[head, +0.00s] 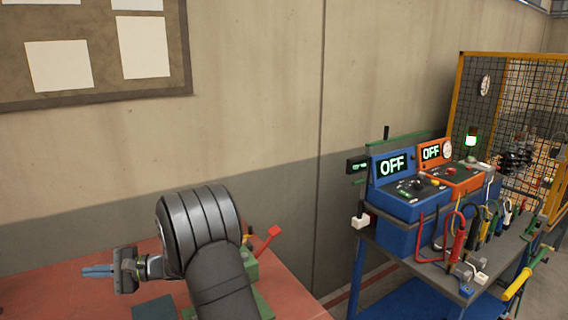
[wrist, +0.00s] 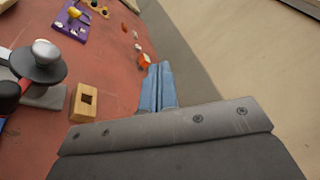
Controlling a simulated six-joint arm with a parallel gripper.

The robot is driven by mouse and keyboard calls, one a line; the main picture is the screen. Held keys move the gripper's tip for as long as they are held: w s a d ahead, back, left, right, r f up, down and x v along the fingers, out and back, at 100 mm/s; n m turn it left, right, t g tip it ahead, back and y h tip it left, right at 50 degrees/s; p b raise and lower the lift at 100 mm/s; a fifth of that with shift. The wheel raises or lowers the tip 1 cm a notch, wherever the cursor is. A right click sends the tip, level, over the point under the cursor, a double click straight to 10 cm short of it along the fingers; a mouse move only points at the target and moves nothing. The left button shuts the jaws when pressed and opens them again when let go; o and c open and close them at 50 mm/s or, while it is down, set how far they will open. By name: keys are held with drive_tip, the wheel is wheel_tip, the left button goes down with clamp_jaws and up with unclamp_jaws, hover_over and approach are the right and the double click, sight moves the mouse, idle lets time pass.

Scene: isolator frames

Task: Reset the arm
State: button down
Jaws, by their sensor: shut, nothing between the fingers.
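My gripper (head: 97,271) shows at the lower left of the head view, at the end of my dark arm, pointing left above the red table (head: 60,255). Its blue fingers are together and empty. In the wrist view my gripper (wrist: 158,88) shows its two blue fingers side by side, with the red tabletop (wrist: 110,60) below and to the left. The fingers look clear of every object. My arm hides part of the table in the head view.
In the wrist view a wooden block with a square hole (wrist: 84,103), a black device with a silver knob (wrist: 42,62) and a purple board (wrist: 72,20) lie left of the fingers. In the head view a cart (head: 440,268) with blue and orange boxes reading OFF stands right, before a mesh cage (head: 500,90).

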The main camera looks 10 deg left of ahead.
drive_tip(key=shift+w+d+f+n+g+h, duration=0.45)
drive_tip(key=shift+w+f+n+g+h, duration=0.55)
drive_tip(key=shift+f+n, duration=0.8)
drive_tip(key=shift+w+d+f+n+g+h, duration=0.55)
drive_tip(key=shift+f+n+g+h, duration=0.75)
drive_tip(key=shift+n, duration=0.9)
drive_tip(key=shift+w+d+f+n+g+h, duration=0.35)
drive_tip(key=shift+w+f+n+g+h, duration=0.75)
drive_tip(key=shift+f+n, duration=0.75)
drive_tip(key=shift+s+r, duration=0.25)
